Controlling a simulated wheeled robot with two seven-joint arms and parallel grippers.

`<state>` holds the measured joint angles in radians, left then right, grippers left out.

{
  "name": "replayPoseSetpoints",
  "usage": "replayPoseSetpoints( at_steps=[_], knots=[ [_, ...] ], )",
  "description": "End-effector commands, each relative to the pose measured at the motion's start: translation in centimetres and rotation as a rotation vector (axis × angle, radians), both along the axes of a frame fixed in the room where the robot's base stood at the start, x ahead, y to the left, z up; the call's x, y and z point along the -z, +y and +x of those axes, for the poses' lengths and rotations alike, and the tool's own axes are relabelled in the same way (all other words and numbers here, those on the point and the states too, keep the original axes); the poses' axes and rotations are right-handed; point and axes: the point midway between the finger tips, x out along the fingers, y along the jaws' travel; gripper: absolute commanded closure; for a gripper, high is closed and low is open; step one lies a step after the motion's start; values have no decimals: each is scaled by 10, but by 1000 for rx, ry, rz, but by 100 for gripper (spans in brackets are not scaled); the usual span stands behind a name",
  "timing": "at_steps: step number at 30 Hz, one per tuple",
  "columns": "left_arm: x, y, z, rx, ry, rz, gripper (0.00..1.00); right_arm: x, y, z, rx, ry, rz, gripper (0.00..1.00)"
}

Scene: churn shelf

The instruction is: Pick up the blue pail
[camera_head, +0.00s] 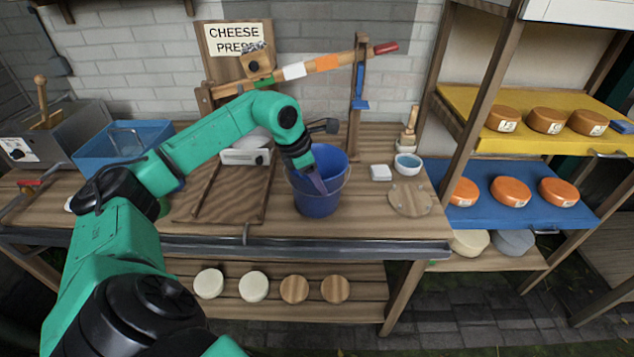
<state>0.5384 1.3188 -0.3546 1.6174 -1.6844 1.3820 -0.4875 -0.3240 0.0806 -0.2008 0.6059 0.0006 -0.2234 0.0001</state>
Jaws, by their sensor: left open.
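The blue pail (318,201) stands upright on the wooden bench, right of the cheese press board. My left arm comes in from the left, and my left gripper (319,187) points down at the pail's near-left rim. Its fingers overlap the pail's mouth in the picture. The gripper is open, but whether it touches the pail wall I cannot tell. The wrist hides part of the rim. My right gripper is not in view.
A press lever (327,62) spans above the pail. Right of it lie a white block (380,173), a small bowl (407,163) and a round wooden board (410,200). A blue tray (100,148) stands left. Shelves with cheese wheels (511,191) stand at right.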

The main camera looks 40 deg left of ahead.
Motion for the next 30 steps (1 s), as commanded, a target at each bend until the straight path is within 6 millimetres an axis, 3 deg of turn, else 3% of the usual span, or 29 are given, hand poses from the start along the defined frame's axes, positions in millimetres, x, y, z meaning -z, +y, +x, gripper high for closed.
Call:
replayPoseSetpoints(
  at_steps=[4, 7, 14, 15, 18, 30],
  knots=[
    [18, -5, 11, 1, 5, -5, 56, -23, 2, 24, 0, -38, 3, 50],
    [37, -7, 18, 0, 3, -4, 56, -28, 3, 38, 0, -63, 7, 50],
    [47, -7, 21, 1, 1, 0, 56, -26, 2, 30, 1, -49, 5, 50],
    [47, -7, 21, 1, 1, 0, 60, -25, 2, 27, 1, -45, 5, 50],
    [47, -7, 21, 1, 1, 0, 98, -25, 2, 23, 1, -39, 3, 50],
    [46, -7, 21, 1, 2, -1, 100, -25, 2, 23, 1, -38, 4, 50]
  ],
)
